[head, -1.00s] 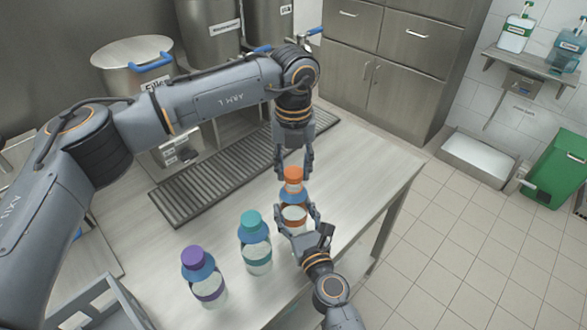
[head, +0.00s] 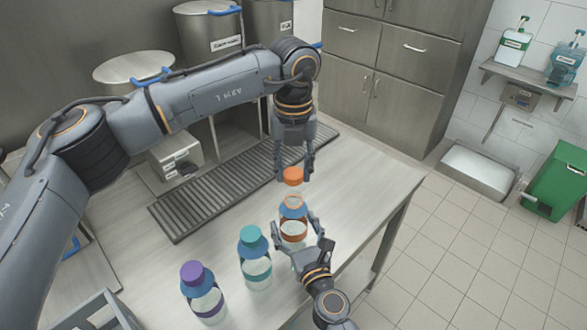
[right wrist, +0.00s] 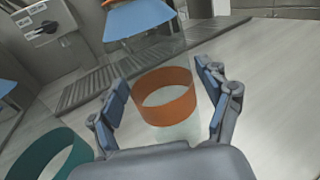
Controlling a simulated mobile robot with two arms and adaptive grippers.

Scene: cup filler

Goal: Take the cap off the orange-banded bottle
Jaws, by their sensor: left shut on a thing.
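The orange-banded bottle (head: 294,229) stands upright on the table, clear with a blue shoulder and an uncovered neck. Its orange cap (head: 293,175) is between the fingertips of my left gripper (head: 294,178), which is shut on it and points down. The cap is above the neck and apart from it. My right gripper (head: 296,232) is open, with one finger on either side of the bottle. In the right wrist view the orange band (right wrist: 166,97) shows between the fingers, with a gap on each side. The bottle's neck is cut off at the top of that view.
A teal-capped bottle (head: 255,262) and a purple-capped bottle (head: 203,295) stand to the left of the orange-banded one. A ribbed drain grate (head: 220,190) lies behind them. The table (head: 365,185) is clear at the right. A grey crate (head: 98,312) is at the lower left.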

